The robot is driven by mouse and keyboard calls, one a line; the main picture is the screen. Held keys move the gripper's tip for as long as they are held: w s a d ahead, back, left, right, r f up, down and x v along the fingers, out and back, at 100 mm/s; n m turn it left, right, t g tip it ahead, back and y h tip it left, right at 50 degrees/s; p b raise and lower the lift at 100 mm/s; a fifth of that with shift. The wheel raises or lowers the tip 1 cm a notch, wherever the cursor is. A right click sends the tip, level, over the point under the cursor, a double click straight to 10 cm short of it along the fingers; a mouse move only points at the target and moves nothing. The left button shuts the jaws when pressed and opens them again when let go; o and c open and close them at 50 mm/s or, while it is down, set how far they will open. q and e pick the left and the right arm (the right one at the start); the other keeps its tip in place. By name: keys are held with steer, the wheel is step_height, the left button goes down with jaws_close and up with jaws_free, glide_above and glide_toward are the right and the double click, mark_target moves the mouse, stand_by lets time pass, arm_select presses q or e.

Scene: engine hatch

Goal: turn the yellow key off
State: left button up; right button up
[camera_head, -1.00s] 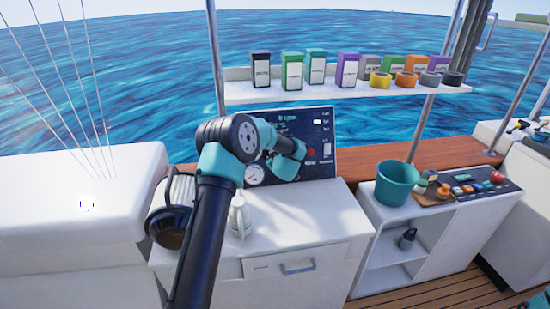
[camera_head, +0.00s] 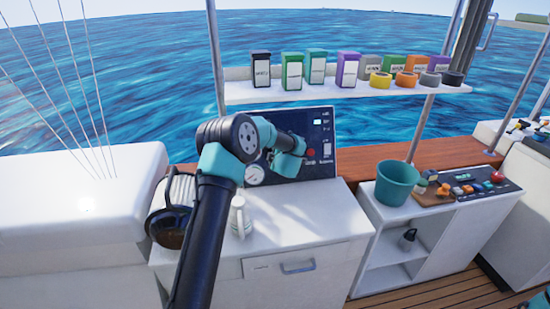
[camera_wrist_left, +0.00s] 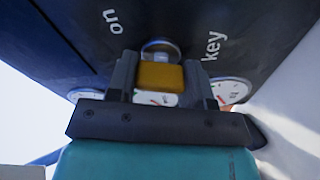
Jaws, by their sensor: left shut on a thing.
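The yellow key (camera_wrist_left: 161,76) shows in the left wrist view, in front of a round silver key switch on the dark panel. The words "on" and "key" are printed to either side of it. My left gripper (camera_wrist_left: 159,82) is shut on the key, with one dark finger at each side. In the head view my left gripper (camera_head: 288,163) is at the control panel (camera_head: 322,165), and the key is hidden behind it.
White gauges (camera_head: 254,175) and a red button (camera_head: 311,153) are on the panel. A teal bucket (camera_head: 397,183) stands to the right. A shelf (camera_head: 300,95) with boxes and tape rolls hangs above.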

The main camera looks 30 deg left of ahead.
arm_select(q)
steer(key=n, duration=0.4)
stand_by(0.4)
steer(key=o, duration=0.9)
steer(key=v, duration=1.7)
steer(key=shift+d+r, duration=0.1)
steer(key=shift+r, duration=0.25)
